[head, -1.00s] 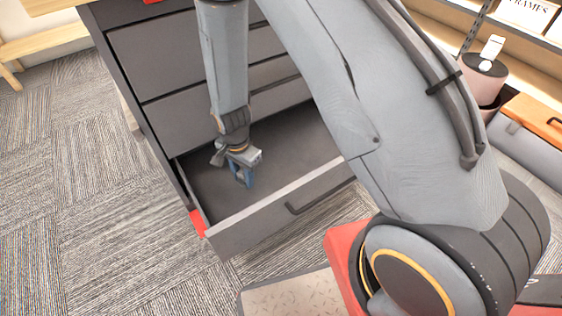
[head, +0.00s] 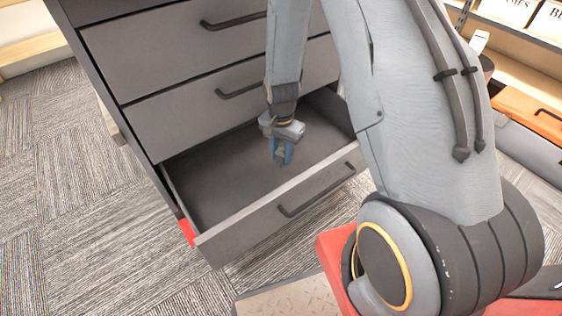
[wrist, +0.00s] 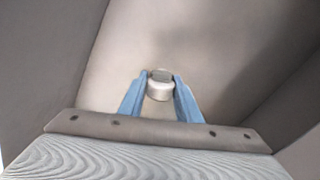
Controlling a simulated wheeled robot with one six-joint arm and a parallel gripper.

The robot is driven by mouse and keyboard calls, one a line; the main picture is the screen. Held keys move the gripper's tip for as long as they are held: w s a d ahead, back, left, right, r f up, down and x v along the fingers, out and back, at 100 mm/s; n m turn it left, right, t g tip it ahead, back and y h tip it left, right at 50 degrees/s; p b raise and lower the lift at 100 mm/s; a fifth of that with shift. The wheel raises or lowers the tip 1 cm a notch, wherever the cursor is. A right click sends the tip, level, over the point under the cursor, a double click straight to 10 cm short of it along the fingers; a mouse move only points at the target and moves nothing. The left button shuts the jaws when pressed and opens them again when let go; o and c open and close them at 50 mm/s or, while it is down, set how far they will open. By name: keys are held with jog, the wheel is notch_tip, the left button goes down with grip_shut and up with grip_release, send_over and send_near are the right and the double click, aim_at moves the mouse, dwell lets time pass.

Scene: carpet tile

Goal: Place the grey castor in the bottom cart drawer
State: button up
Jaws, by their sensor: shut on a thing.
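The bottom cart drawer (head: 306,190) is pulled open in the head view, and its inside is bare where I can see it. My gripper (head: 284,158) hangs down over the right part of the drawer, fingers pointing at its floor. In the wrist view, the blue fingers of my gripper (wrist: 160,94) are shut on the grey castor (wrist: 160,91), a small light piece with a darker top. The drawer floor (wrist: 215,50) lies beyond it. I cannot tell whether the castor touches the floor. In the head view the castor is hidden by the fingers.
The upper cart drawers (head: 205,50) are shut above the open one. Striped carpet (head: 85,200) lies free to the left. A grey box with an orange lid (head: 525,112) and a shelf with books (head: 510,12) stand at the right.

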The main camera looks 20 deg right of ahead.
aim_at(281, 149)
jog(key=shift+f+b, duration=0.65)
jog(key=shift+f, duration=1)
jog(key=shift+f, duration=0.1)
jog(key=o, duration=1.1)
notch_tip(281, 149, up, 8)
jog(key=shift+f+p, duration=0.1)
jog(key=shift+p, duration=1.15)
